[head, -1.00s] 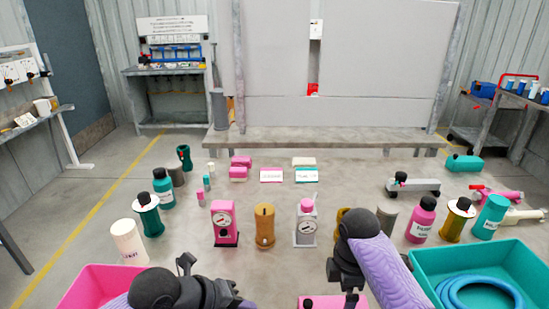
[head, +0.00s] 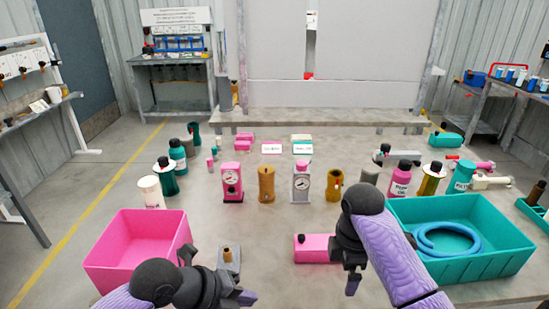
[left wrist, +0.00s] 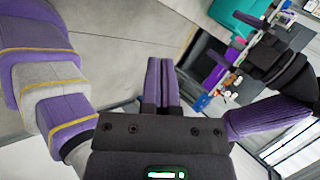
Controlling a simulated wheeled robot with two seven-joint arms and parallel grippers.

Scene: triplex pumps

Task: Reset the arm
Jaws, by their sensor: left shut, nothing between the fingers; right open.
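My left gripper (head: 244,298) is low in the head view, in front of the pink bin's right side. In the left wrist view its two purple fingers (left wrist: 161,82) lie together, shut with nothing between them. My right gripper (head: 352,284) is open and empty, just right of a pink block with a black knob (head: 312,250) and left of the teal bin (head: 480,265). Its fingertips are partly hidden by its own dark wrist. My left arm comes in from the bottom left.
The pink bin (head: 135,235) looks empty; the teal bin holds a blue hose (head: 445,238). A small grey piece with a brown knob (head: 228,258) stands behind my left gripper. Pink gauge (head: 232,182), brown cylinder (head: 266,184) and several bottles stand in a row behind. The middle front is mostly clear.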

